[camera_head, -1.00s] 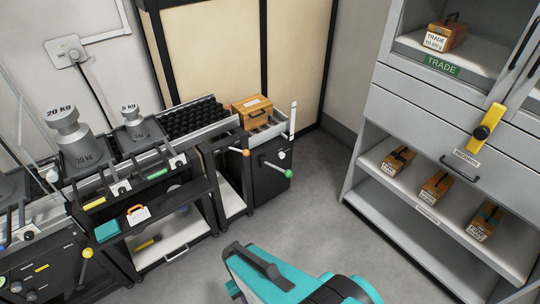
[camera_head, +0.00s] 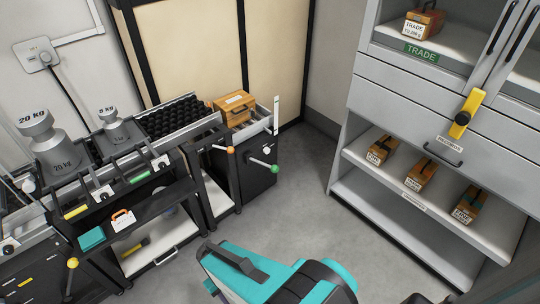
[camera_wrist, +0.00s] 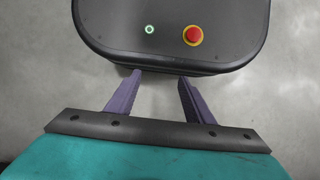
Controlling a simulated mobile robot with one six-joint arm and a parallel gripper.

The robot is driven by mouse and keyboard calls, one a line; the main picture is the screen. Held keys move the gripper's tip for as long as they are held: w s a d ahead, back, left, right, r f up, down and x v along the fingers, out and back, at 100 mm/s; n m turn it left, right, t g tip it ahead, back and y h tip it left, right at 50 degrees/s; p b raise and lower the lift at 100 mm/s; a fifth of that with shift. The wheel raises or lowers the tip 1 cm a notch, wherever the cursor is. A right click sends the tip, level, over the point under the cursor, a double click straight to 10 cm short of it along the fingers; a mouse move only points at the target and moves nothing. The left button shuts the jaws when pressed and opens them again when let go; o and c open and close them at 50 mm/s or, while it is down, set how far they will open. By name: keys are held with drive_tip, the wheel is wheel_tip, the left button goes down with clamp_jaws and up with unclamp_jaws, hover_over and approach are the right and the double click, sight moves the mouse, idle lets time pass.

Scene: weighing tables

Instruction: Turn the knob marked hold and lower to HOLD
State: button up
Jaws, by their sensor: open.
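No marking reading hold or lower is legible, so I cannot tell which control is the named knob. A black knob on a yellow plate (camera_head: 468,112) is on the grey cabinet at the right. Levers with an orange ball (camera_head: 230,150), a green ball (camera_head: 274,169) and a yellow ball (camera_head: 72,263) stick out from the benches at the left. In the wrist view my gripper (camera_wrist: 160,76) is open and empty, its two purple fingers apart. It is over my own dark base, away from the benches and cabinet.
The weighing bench (camera_head: 130,187) at left carries a 20 kg weight (camera_head: 55,150) and a 5 kg weight (camera_head: 115,127). A wooden box (camera_head: 234,107) is at its far end. Wooden boxes stand on the cabinet shelves (camera_head: 365,165). Grey floor (camera_head: 290,210) between is clear.

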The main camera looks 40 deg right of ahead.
drive_tip(key=w+d+f+m+t+h+b, duration=0.1)
drive_tip(key=w+d+f+t+b, duration=0.25)
drive_tip(key=w+d+f, duration=0.5)
drive_tip(key=w+d+m+t+h+b, duration=0.3)
drive_tip(key=w+d+t+b, duration=0.6)
drive_tip(key=w+d, duration=1.35)
drive_tip(key=w+d+r+n+t+h+b, duration=0.1)
drive_tip(key=w+d+r+t+b, duration=0.15)
drive_tip(key=d, duration=0.35)
drive_tip(key=w+d+r+n+t+h+b, duration=0.1)
drive_tip(key=w+d+r+b, duration=0.1)
drive_tip(key=d+b, duration=0.3)
drive_tip(key=w+d+r+n+t+h+b, duration=0.1)
drive_tip(key=w+d+r+t+b, duration=0.1)
drive_tip(key=d, duration=0.6)
drive_tip(key=s+d+r+n+t+y+b, duration=0.4)
drive_tip(key=s+d+n+y+b, duration=0.1)
drive_tip(key=d+b, duration=0.4)
drive_tip(key=s+d+y, duration=0.1)
drive_tip(key=s+d, duration=0.1)
drive_tip(key=shift+s+n+t, duration=0.3)
drive_tip(key=shift+s+t, duration=0.1)
drive_tip(key=shift+w, duration=0.1)
